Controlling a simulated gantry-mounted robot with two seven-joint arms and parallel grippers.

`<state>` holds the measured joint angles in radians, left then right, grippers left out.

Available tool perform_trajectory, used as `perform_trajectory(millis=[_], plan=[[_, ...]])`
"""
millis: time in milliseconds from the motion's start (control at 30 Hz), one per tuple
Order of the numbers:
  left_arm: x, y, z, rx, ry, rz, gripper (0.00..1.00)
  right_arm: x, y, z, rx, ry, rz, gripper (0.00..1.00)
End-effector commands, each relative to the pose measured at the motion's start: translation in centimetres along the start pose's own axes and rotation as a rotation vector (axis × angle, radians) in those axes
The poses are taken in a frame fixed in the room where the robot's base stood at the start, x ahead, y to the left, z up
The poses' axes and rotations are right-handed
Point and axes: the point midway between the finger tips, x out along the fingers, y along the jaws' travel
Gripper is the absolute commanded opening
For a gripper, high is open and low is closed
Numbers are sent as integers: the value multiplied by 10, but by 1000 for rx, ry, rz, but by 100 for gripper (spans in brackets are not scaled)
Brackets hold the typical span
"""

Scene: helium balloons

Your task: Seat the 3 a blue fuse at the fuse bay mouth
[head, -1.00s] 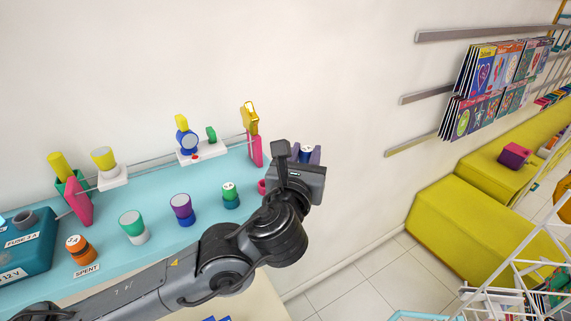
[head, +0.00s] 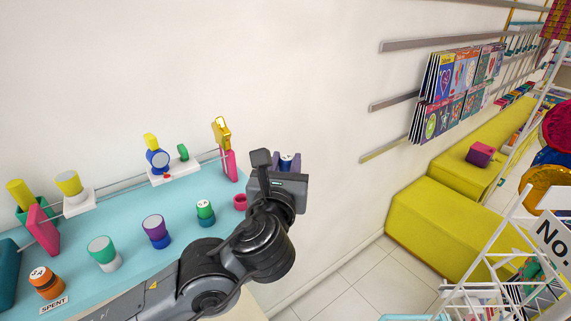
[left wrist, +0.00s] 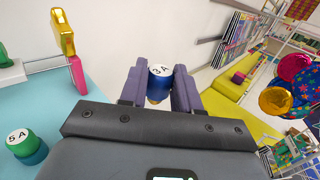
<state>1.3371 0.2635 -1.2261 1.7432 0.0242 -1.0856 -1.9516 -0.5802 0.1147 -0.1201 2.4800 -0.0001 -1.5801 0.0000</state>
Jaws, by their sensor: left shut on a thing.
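My left gripper (head: 286,162) is shut on a blue fuse (left wrist: 160,76), held between its two purple fingers. The fuse's white top reads 3 A in the left wrist view, and its top also shows in the head view (head: 287,160). They are held off the right end of the turquoise shelf, in front of the white wall. A dark teal box (head: 7,272) is cut off by the left edge of the head view. No bay mouth can be made out on it. My right gripper is not in view.
A wire rail with pink end posts (head: 230,166) runs behind. Yellow benches (head: 450,230) stand right.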

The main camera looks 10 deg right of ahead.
Motion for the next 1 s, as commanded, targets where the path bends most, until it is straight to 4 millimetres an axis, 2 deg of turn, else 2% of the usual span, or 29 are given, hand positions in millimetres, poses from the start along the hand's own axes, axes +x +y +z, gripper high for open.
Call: perform_trajectory(millis=[500,1000], plan=[[0,0,35,-1,-1,1,0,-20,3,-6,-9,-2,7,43],[0,0,38,0,0,0,0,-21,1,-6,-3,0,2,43]])
